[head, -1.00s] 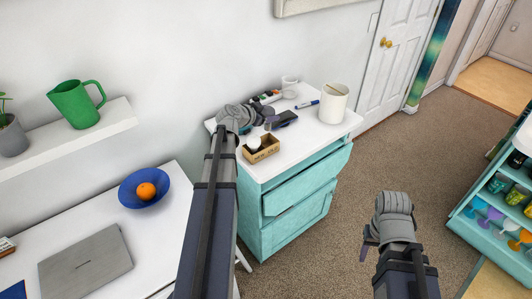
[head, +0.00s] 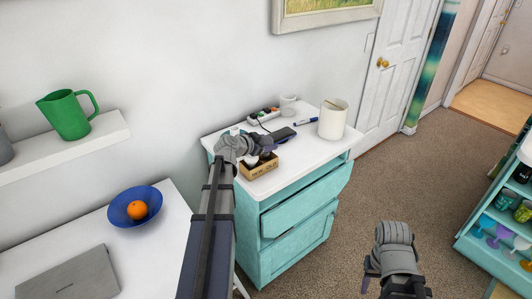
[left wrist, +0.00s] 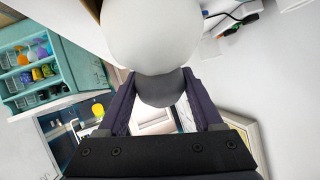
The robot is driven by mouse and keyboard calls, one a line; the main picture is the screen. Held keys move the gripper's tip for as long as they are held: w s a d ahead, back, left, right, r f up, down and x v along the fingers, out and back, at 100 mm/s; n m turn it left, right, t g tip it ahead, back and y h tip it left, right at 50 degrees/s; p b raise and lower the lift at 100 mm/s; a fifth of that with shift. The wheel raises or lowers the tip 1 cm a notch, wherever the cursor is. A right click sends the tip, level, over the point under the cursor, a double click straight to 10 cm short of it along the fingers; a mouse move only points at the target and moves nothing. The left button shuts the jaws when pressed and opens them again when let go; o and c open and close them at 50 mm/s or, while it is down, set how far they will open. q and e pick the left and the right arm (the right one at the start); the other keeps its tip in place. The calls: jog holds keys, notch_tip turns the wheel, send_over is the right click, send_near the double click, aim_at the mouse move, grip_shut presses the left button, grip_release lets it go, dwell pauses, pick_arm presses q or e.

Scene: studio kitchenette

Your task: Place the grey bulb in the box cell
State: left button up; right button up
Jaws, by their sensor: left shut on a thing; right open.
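The bulb (left wrist: 150,35) has a pale round globe and a grey base in the left wrist view. My left gripper (left wrist: 160,88) is shut on its grey base. In the head view my left gripper (head: 266,146) is just over the back of the small cardboard box (head: 262,171) on the white-topped drawer unit. The gripper hides part of the box's inside, and something white shows at its left. I cannot tell whether the held bulb is inside a cell. My right gripper (head: 370,277) is open and empty over the carpet, pointing down.
On the drawer unit (head: 318,160), behind and right of the box, are a power strip (head: 264,116), a dark phone-like object (head: 281,134), a marker (head: 306,121), a mug (head: 288,103) and a white canister (head: 333,119). The unit's front right top is clear.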

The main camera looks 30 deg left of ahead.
pick_arm(q)
jog(key=shift+f+b, duration=1.2)
jog(key=shift+f, duration=0.4)
jog(key=shift+f, duration=0.2)
jog(key=o, duration=1.1)
jog(key=shift+r, duration=0.1)
